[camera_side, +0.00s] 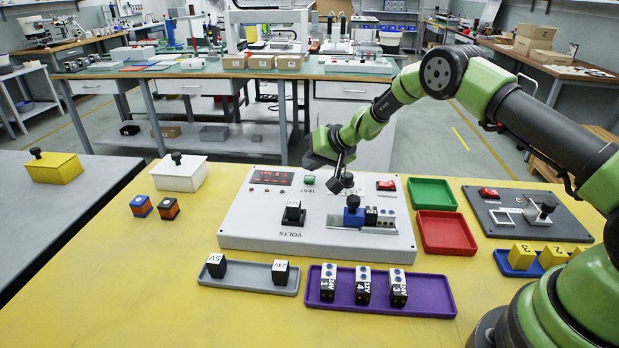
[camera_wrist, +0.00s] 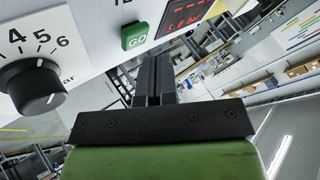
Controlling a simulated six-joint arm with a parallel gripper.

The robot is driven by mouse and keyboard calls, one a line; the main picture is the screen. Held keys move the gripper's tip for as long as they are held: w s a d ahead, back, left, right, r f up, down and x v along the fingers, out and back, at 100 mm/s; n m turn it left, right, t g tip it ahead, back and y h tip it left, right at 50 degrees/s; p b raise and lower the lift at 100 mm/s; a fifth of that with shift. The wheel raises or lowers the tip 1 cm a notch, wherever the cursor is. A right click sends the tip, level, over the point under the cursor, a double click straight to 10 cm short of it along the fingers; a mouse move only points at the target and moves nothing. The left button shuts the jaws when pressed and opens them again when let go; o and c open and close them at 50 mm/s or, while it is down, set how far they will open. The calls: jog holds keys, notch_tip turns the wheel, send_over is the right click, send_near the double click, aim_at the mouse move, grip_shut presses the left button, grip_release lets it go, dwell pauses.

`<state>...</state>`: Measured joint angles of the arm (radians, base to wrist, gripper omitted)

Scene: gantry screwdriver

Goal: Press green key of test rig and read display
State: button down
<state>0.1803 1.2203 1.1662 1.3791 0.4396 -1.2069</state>
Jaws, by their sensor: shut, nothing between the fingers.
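The white test rig (camera_side: 250,228) stands on the yellow table. Its display (camera_side: 271,177) is lit with red characters, too small to read in the side view. The green key (camera_side: 308,180) is right of the display. In the wrist view the green key (camera_wrist: 136,37) reads "GO", and the display (camera_wrist: 188,18) is cut off by the top edge, so its text is not fully legible. My gripper (camera_wrist: 155,60) is shut and empty, its fingertips just below the green key in the picture. Contact with the key cannot be made out. In the side view my gripper (camera_side: 340,165) is above the rig's back part.
A black dial (camera_wrist: 36,88) with numbers is left of the fingers. A grey tray (camera_side: 247,280) and a purple tray (camera_side: 428,295) lie in front; green (camera_side: 432,194) and red (camera_side: 446,232) trays are right.

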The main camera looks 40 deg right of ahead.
aim_at(311, 177)
dwell(0.6)
jog(key=shift+f, duration=0.4)
jog(key=shift+f, duration=0.45)
dwell(0.6)
jog(key=shift+r, duration=0.85)
jog(key=shift+r, duration=0.1)
jog(key=shift+r, duration=2.4)
